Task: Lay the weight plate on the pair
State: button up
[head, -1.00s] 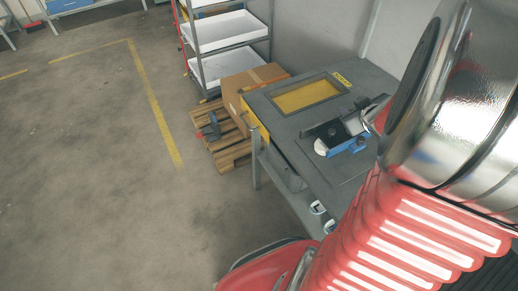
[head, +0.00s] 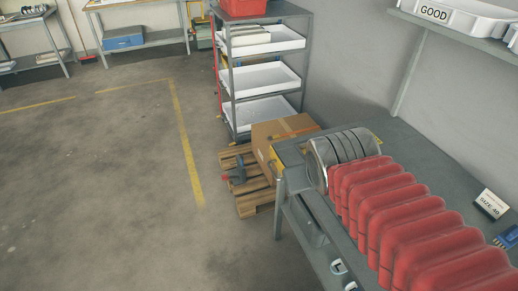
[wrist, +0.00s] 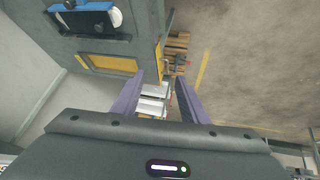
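In the wrist view, a dark flat block (wrist: 88,22), which looks like the weight plate, lies on the bench at the upper left. A blue piece (wrist: 82,6) and a white rounded end (wrist: 116,18) show at its edges; these look like the pair under it, though the exact contact is unclear. My gripper (wrist: 161,88) is open, its two purple fingers apart with nothing between them. It is clear of the block, which lies off to the left. In the head view my arm hides the block, the pair and my gripper.
A size card (head: 491,203) stands at right. Floor at left is clear.

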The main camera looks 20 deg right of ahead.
jog(key=s+a+g+y, duration=0.1)
jog(key=s+a+y, duration=0.1)
jog(key=s+a, duration=0.3)
jog(key=a, duration=0.2)
jog(key=shift+a+r+n, duration=0.15)
jog(key=shift+a+n, duration=0.15)
jog(key=shift+n, duration=0.1)
dwell(0.6)
